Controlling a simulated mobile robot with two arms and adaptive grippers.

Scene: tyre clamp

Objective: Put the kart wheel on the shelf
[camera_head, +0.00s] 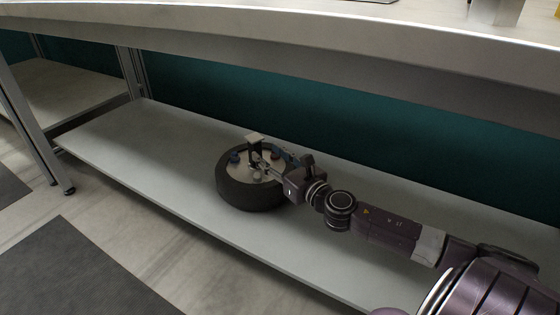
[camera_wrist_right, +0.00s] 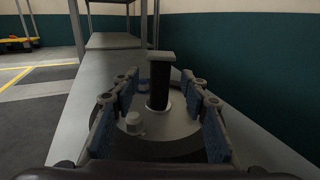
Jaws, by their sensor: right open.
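The kart wheel (camera_head: 245,190) lies flat on the lower shelf (camera_head: 150,133), its black tyre around a light disc. A dark upright post with a flat cap (camera_head: 255,138) stands at its centre. My right gripper (camera_head: 257,160) is over the wheel, its fingers at the post. In the right wrist view the right gripper (camera_wrist_right: 160,115) is open, with blue-padded fingers on both sides of the post (camera_wrist_right: 159,85) and a gap on each side. The wheel (camera_wrist_right: 185,125) shows below the fingers. My left gripper is not in view.
The worktop (camera_head: 300,30) runs above the shelf and limits the height there. A teal wall (camera_head: 250,95) stands behind the shelf. A metal table leg (camera_head: 30,130) is at the left. The shelf is clear left of the wheel.

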